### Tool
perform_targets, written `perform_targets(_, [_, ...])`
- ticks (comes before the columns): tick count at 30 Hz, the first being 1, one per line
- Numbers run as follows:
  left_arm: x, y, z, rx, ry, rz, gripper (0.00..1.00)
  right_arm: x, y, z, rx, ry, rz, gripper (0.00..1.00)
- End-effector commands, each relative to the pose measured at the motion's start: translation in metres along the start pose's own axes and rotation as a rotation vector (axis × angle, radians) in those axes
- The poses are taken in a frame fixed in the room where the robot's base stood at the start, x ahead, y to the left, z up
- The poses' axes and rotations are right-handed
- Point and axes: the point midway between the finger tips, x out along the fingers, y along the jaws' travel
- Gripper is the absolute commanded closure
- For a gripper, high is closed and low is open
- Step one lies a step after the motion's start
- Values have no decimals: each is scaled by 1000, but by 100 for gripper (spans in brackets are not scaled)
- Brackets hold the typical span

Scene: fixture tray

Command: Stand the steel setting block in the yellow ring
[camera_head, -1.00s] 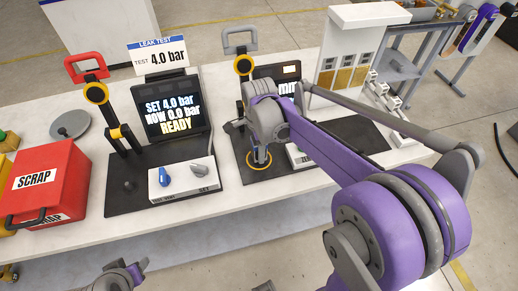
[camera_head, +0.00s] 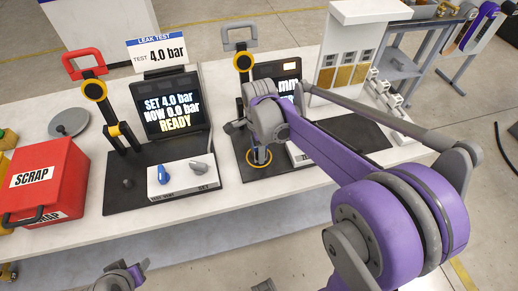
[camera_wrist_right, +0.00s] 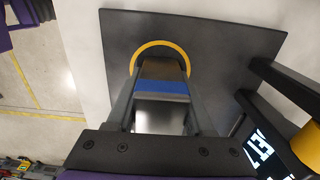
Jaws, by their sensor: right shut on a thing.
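The yellow ring (camera_head: 258,158) lies on the dark base plate of the right-hand station. It also shows in the right wrist view (camera_wrist_right: 160,43), partly covered by the block. My right gripper (camera_head: 257,148) points down over the ring and is mostly hidden by its own wrist. In the right wrist view, its two fingers are shut on the steel setting block (camera_wrist_right: 158,118), which has a blue band and a brownish far end. That end lies over the ring's opening; I cannot tell whether it touches the plate. My left gripper (camera_head: 122,278) shows at the bottom edge, its jaws unclear.
A leak tester with a lit screen (camera_head: 172,110) and a red clamp handle (camera_head: 85,66) stands left of the ring's station. A grey clamp handle (camera_head: 240,38) rises behind the ring. The red scrap box (camera_head: 45,185) is at far left. Dark plate (camera_wrist_right: 225,50) around the ring is bare.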

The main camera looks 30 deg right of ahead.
Motion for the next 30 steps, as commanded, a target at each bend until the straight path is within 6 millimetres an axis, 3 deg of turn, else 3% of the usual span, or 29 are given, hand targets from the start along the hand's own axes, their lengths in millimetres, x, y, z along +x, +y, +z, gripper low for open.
perform_targets(10, [0,0,0,0,0,0,50,0,0,0,0,0,0,100])
perform_targets(11, [0,0,0,0,0,0,50,0,0,0,0,0,0,44])
perform_targets(16, [0,0,0,0,0,0,50,0,0,0,0,0,0,13])
perform_targets(22, [0,0,0,0,0,0,50,0,0,0,0,0,0,13])
perform_targets(25, [0,0,0,0,0,0,50,0,0,0,0,0,0,0])
perform_targets(30, [0,0,0,0,0,0,50,0,0,0,0,0,0,0])
